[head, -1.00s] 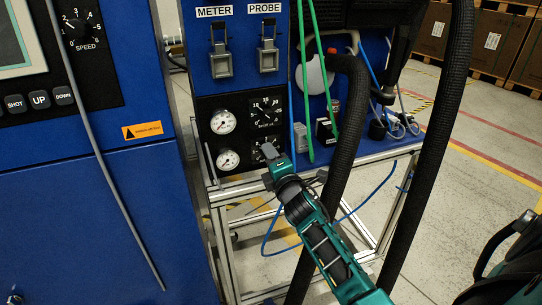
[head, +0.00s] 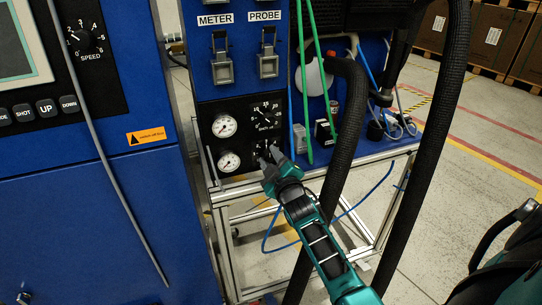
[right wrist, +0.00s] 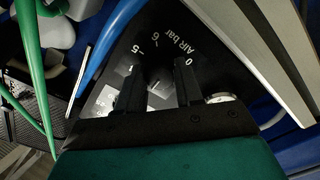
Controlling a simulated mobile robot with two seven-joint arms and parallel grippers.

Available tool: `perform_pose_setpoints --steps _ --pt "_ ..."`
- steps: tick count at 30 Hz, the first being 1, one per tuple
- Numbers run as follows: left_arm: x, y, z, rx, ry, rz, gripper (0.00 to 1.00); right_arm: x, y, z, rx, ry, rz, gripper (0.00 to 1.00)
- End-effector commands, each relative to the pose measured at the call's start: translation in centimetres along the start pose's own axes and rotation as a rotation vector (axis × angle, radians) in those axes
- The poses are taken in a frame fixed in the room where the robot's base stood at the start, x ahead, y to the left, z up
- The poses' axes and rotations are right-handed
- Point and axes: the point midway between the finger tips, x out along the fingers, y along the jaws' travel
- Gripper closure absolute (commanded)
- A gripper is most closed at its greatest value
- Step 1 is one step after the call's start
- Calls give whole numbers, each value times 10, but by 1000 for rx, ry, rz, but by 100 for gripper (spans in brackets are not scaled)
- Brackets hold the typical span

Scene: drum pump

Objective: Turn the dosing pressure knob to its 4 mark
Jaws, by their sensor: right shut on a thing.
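The lower pressure dial (head: 258,144) sits on the black gauge panel in the head view, under a similar upper knob (head: 266,113). My right gripper (head: 270,157) is at this lower dial, and its fingers cover most of it. In the right wrist view, my right gripper (right wrist: 158,82) has one finger on each side of the dark knob (right wrist: 160,74), shut on it. The dial face (right wrist: 178,48) around it reads "AIR bar", upside down, with 0, 6, 5 and 1 visible. The 4 mark and the knob's pointer cannot be made out. My left gripper is not in view.
Two round gauges (head: 226,142) are left of the knobs. Green hoses (head: 319,85) and a blue hose (right wrist: 112,40) run close by. An aluminium frame (head: 232,240) stands below the panel.

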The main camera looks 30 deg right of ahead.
Motion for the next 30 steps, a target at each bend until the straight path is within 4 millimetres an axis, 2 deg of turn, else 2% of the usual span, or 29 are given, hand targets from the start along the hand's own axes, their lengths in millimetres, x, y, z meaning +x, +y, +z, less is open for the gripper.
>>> perform_pose_setpoints --steps 18,30 --pt "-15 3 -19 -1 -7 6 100 0 1 -1 573 -2 -1 95" --pt "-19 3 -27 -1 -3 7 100 0 0 0 814 -1 -1 95"
